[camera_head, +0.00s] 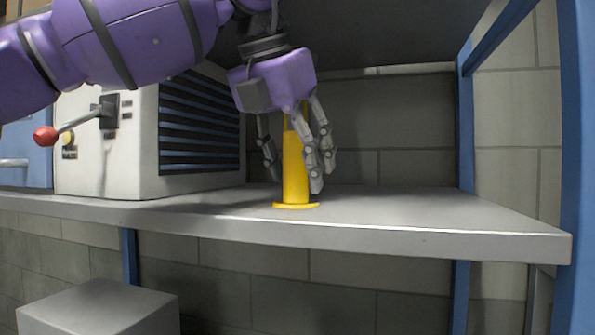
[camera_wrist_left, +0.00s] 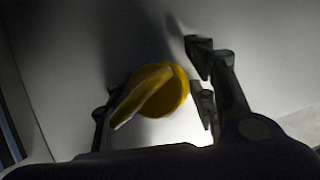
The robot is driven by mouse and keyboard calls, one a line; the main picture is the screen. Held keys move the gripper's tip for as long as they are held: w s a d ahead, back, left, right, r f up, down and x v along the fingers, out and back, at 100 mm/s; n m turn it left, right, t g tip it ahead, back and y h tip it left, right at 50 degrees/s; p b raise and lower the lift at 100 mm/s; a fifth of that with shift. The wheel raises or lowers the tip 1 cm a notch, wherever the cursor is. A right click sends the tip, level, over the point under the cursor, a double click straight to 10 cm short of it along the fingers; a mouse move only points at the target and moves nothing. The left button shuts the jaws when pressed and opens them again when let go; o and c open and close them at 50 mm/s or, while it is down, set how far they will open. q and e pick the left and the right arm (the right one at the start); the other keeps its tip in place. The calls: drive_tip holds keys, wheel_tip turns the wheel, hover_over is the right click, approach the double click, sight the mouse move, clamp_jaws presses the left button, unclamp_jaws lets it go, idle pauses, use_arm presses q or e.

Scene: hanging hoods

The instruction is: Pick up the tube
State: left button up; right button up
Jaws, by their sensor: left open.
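A yellow tube (camera_head: 295,172) stands upright on a round yellow base on the grey shelf (camera_head: 420,215). My left gripper (camera_head: 293,170) points down over it from above, with its fingers on either side of the tube. The jaws are open. In the left wrist view the tube (camera_wrist_left: 170,92) shows from above between the fingers, nearer the left ones. Whether any finger touches it cannot be told. My right gripper is not in view.
A white machine (camera_head: 110,150) with dark vents and a red-knobbed lever (camera_head: 48,135) stands left of the tube. Blue posts (camera_head: 467,130) and a block wall bound the shelf. The shelf right of the tube is clear. A grey box (camera_head: 95,308) is below.

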use_arm(q)
drive_tip(key=shift+s+a, duration=0.15)
drive_tip(key=shift+a, duration=0.05)
drive_tip(key=shift+c, duration=0.6)
drive_tip(key=shift+d, duration=0.1)
clamp_jaws()
drive_tip(key=shift+r, duration=0.1)
